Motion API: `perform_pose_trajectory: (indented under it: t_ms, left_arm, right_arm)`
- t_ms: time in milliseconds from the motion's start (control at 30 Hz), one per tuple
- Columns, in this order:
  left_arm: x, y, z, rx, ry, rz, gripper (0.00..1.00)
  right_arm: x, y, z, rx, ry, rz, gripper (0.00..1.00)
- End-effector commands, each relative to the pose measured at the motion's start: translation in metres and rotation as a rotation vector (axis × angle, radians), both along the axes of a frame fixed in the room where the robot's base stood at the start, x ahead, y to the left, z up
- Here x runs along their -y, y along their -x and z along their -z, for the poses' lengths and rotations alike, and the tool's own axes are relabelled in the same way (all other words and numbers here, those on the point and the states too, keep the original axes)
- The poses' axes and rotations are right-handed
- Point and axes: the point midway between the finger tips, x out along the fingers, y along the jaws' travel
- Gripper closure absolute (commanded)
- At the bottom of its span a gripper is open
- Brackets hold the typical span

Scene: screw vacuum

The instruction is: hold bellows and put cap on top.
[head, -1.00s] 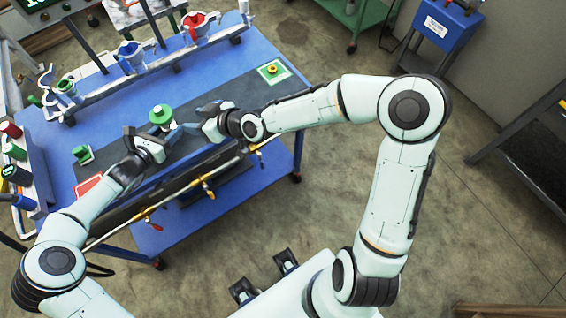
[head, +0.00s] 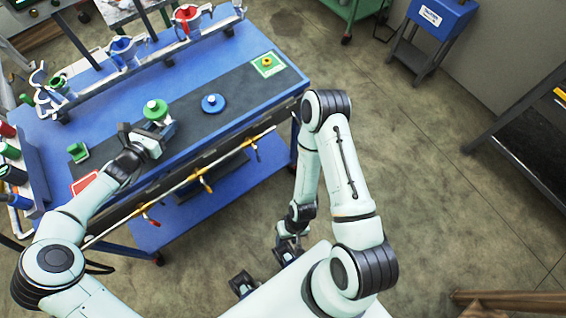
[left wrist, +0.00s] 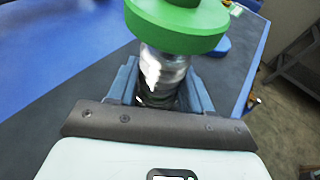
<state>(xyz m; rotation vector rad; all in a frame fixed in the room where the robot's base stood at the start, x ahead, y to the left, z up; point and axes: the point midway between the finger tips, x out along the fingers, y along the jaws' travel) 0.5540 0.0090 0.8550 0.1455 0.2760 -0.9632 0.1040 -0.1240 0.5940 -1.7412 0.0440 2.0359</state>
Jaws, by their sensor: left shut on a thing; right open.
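My left gripper (head: 166,130) is shut on the bellows, a silvery ribbed cylinder (left wrist: 160,75) held upright between its fingers in the left wrist view. A wide green round piece (head: 155,109) with a narrower raised middle sits on top of it; it also fills the top of the left wrist view (left wrist: 178,38). I cannot tell whether this green piece is a separate cap. A blue disc (head: 213,103) with a pale raised hub lies on the dark mat to the right. My right gripper (head: 288,243) is open and empty, low beside my base, away from the table.
The blue table (head: 240,52) has a dark mat. A green-and-white square with a yellow-centred piece (head: 267,63) lies at its right end, a green block (head: 78,152) at its left. A rail with coloured funnels (head: 122,52) runs along the back. Gold-fitted pipes line the front.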

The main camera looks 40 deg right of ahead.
Motion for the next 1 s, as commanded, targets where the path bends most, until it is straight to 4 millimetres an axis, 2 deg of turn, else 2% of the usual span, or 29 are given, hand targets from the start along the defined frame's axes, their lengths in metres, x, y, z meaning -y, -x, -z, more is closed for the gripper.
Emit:
perform_pose_trajectory:
  t_ms: [267, 300, 367, 733, 867, 1000]
  left_arm:
    - [0.000, 0.000, 0.000, 0.000, 0.000, 0.000, 0.67]
    - [0.000, 0.000, 0.000, 0.000, 0.000, 0.000, 0.37]
    - [0.000, 0.000, 0.000, 0.000, 0.000, 0.000, 0.21]
    - [-0.005, 0.002, -0.002, 0.000, 0.000, -0.001, 0.21]
    - [-0.020, 0.012, -0.007, 0.000, -0.003, -0.003, 0.21]
    - [-0.045, 0.028, -0.016, 0.000, -0.002, -0.005, 0.21]
  right_arm:
    - [0.000, -0.001, 0.000, 0.002, 0.000, 0.000, 0.52]
    - [0.000, -0.001, 0.000, 0.002, 0.000, 0.000, 0.52]
    - [0.000, -0.001, 0.000, 0.003, 0.000, -0.001, 0.52]
    - [0.000, -0.001, 0.000, 0.004, -0.001, -0.001, 0.52]
    - [0.000, -0.001, 0.000, 0.004, -0.001, -0.001, 0.52]
    - [0.000, -0.001, 0.000, 0.004, -0.001, -0.001, 0.52]
